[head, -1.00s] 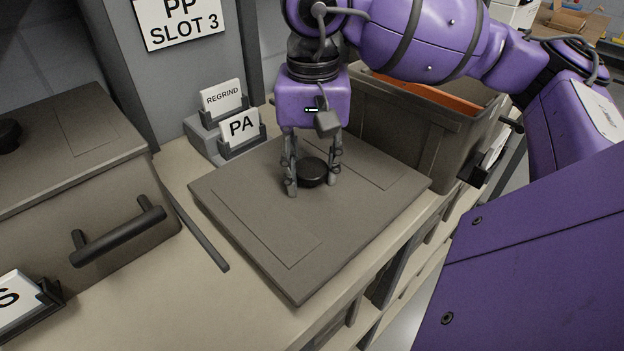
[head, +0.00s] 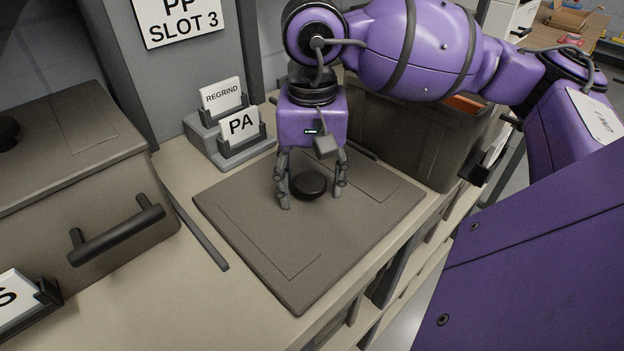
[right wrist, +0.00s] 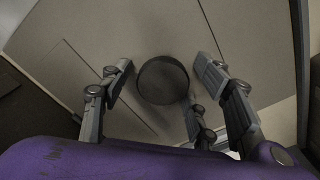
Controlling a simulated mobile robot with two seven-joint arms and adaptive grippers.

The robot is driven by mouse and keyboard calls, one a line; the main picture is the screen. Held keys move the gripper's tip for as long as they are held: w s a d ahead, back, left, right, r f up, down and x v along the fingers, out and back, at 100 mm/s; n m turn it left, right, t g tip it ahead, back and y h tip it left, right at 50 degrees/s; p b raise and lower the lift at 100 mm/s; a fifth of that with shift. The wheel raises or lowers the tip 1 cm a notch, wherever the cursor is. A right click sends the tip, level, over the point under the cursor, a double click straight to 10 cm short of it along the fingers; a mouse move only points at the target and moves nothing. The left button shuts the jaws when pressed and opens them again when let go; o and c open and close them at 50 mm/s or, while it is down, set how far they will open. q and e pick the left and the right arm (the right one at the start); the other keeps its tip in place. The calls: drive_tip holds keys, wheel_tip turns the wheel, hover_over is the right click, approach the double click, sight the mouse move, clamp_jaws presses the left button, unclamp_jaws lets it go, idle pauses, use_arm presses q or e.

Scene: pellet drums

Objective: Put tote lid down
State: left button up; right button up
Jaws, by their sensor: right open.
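The tote lid (head: 260,235) is a flat grey-brown square panel with a round black knob (head: 309,185) near its middle. It lies flat on the beige counter in the head view, beside the open tote. In the right wrist view the knob (right wrist: 162,80) shows between the fingers, with gaps at its sides. My right gripper (head: 311,198) is open, its fingers on either side of the knob. The grey tote (head: 415,140) stands behind it to the right, partly hidden by my right arm, with orange showing inside. My left gripper is not in view.
A closed grey tote (head: 100,205) with a black handle stands at the left. Label holders with a PA card (head: 240,124) and a REGRIND card (head: 221,95) stand behind the lid. A dark strip (head: 198,233) lies on the counter (head: 190,290), whose front left is clear.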

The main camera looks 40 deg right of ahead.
sight(312, 181)
wheel_tip(312, 181, up, 12)
drive_tip(key=shift+r+p, duration=0.15)
drive_tip(key=shift+p, duration=0.3)
